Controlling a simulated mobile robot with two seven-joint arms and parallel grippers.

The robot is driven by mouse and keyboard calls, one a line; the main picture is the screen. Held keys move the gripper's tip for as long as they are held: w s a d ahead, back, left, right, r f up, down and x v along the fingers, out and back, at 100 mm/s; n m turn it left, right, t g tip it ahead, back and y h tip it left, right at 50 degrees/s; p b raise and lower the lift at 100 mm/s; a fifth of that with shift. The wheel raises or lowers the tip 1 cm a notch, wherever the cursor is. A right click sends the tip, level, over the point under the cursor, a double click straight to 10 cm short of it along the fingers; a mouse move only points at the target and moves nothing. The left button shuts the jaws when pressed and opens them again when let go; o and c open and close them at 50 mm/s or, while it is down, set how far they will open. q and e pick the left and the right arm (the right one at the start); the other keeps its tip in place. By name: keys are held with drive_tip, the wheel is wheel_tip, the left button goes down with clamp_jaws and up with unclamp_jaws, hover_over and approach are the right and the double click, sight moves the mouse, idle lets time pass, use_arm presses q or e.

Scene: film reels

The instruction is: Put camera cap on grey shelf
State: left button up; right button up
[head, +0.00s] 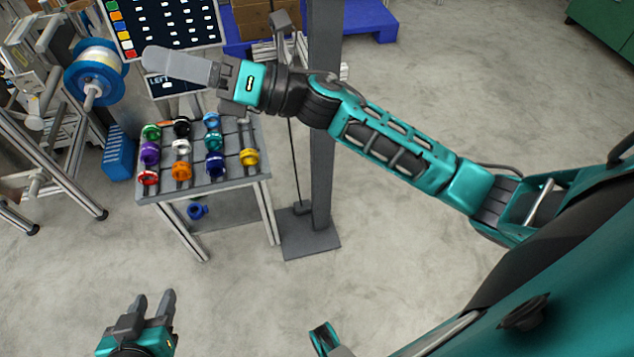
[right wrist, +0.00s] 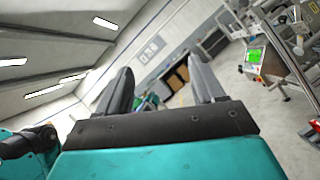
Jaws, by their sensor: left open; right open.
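No camera cap can be made out for certain in either view. A grey shelf-like stand (head: 205,187) on pale legs carries several coloured reel-like pieces in rows. They include a yellow one (head: 249,157), an orange one (head: 181,171) and a red one (head: 148,178). My right gripper (head: 165,63) reaches left above the stand's back edge, its fingers seen edge-on. In the right wrist view it (right wrist: 163,82) is open with nothing between its fingers. My left gripper (head: 153,298) is open and empty at the lower left, well in front of the stand.
A blue piece (head: 197,211) shows beneath the stand's top. A large blue-rimmed reel (head: 84,72) is on a metal frame at the left. A dark board (head: 165,28) is behind the stand, and a grey post (head: 322,120) is to its right. The floor in front is clear.

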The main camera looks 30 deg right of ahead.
drive_tip(key=s+d+f+m+t+h, duration=0.1)
drive_tip(key=d+f+m+t+h, duration=0.25)
drive_tip(key=f+m+h, duration=0.75)
drive_tip(key=s+d+f+m+t+h, duration=0.25)
drive_tip(key=d+f+m, duration=0.3)
drive_tip(key=m, duration=1.05)
drive_tip(key=s+d+f+m+g+h, duration=0.2)
drive_tip(key=s+f+m+g+h, duration=0.2)
drive_tip(key=s+f+m, duration=0.7)
wheel_tip(320, 180, down, 3)
drive_tip(key=shift+d+r+m+g, duration=0.1)
drive_tip(key=shift+d+m+g, duration=0.3)
drive_tip(key=shift+m+g, duration=0.1)
